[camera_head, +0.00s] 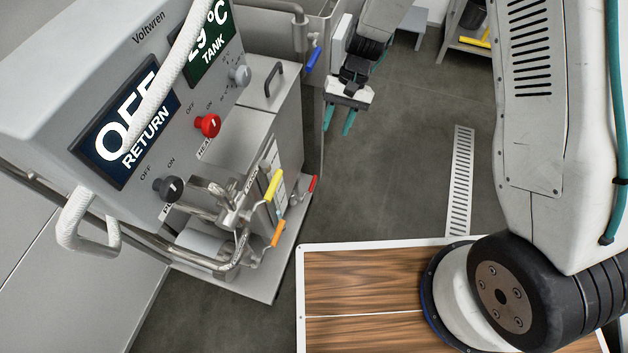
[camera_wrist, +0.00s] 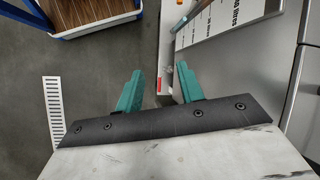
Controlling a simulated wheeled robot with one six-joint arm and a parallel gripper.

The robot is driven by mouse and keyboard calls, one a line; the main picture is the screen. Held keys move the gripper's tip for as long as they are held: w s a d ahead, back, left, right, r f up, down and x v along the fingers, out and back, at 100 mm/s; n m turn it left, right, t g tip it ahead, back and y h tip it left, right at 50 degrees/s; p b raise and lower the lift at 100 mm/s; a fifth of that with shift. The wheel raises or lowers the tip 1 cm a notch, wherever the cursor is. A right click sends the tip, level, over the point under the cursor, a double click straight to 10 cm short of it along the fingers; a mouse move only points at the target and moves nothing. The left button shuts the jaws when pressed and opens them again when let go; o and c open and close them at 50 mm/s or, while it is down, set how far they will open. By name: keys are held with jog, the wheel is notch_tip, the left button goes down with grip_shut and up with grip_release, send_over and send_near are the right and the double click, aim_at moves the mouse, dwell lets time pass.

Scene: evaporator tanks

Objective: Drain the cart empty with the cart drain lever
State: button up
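The cart (camera_head: 225,130) is a grey metal unit with several coloured levers. A red lever (camera_head: 312,184) is low on its right edge. A yellow lever (camera_head: 273,187) and an orange lever (camera_head: 278,233) are on the pipes to its left, and a blue lever (camera_head: 313,60) is higher up. I cannot read which one is the cart drain lever. My gripper (camera_head: 339,120) points down right of the cart, apart from the levers. Its teal fingers are spread and empty in the wrist view (camera_wrist: 160,80), where a small red part (camera_wrist: 159,87) shows beyond them.
A panel (camera_head: 130,120) shows OFF, RETURN and TANK, with a red knob (camera_head: 208,125) and dark knob (camera_head: 168,189). A white hose (camera_head: 160,85) crosses it. The floor right of the cart is clear around a drain grate (camera_head: 460,180). A shelf (camera_head: 468,40) stands behind.

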jog(key=w+a+f+m, duration=0.1)
jog(key=a+f, duration=0.1)
jog(key=f, duration=0.6)
jog(key=w+a+f, duration=0.1)
jog(key=a+f, duration=0.1)
jog(key=f, duration=0.7)
jog(key=m+t+h, duration=0.1)
jog(key=m+t, duration=0.2)
jog(key=t, duration=0.2)
send_near(313, 182)
jog(key=f, duration=0.1)
jog(key=shift+x, duration=3.7)
grip_shut()
